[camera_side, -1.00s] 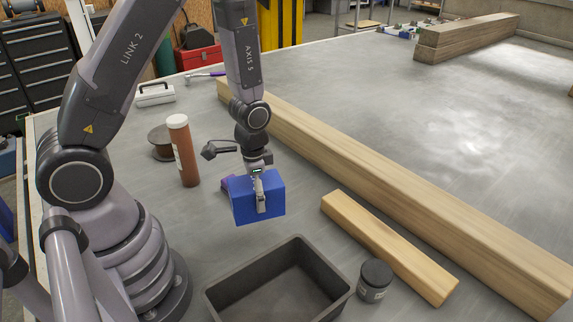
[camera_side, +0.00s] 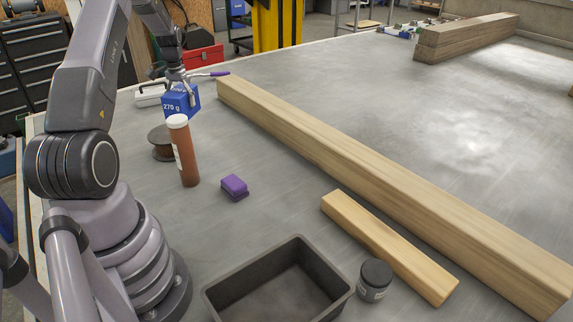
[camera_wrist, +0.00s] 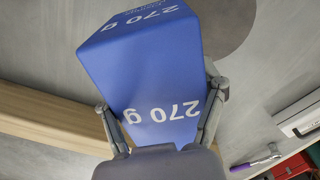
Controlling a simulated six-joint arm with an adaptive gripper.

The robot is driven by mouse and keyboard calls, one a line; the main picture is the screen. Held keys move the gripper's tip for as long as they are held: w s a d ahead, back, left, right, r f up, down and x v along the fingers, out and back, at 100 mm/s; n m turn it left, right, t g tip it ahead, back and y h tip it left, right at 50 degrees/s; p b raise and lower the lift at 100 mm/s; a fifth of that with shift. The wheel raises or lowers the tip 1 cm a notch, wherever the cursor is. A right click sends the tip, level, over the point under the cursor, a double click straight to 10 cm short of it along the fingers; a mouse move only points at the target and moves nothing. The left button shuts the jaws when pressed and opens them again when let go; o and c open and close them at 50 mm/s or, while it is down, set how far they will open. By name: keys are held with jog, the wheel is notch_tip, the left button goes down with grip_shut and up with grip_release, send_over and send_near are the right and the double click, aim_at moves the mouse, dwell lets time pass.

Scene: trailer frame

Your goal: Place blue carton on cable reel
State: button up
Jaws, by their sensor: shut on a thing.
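The blue carton (camera_side: 180,103), marked with a weight in white, is held in my gripper (camera_side: 182,92) toward the back left of the table. In the wrist view the carton (camera_wrist: 150,75) sits between both fingers of my gripper (camera_wrist: 160,96), which touch its sides. The brown cable reel (camera_side: 158,145) stands on the table, partly hidden behind an orange-brown tube (camera_side: 185,155). In the side view the carton is above and behind the reel. A dark round disc, apparently the reel (camera_wrist: 232,25), shows partly behind the carton in the wrist view.
A white case (camera_side: 150,97) and a hammer (camera_side: 218,73) lie near the carton. A purple block (camera_side: 234,186), a dark bin (camera_side: 215,295), a jar (camera_side: 374,283) and a short plank (camera_side: 385,245) are nearer. A long beam (camera_side: 400,185) crosses the table.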

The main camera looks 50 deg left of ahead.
jog(key=s+a+r+n, duration=0.1)
jog(key=s+a, duration=0.3)
jog(key=a, duration=0.1)
send_over(168, 133)
notch_tip(168, 133, down, 8)
jog(key=shift+r, duration=0.1)
jog(key=o, duration=1.2)
notch_tip(168, 133, up, 12)
jog(key=shift+w, duration=0.1)
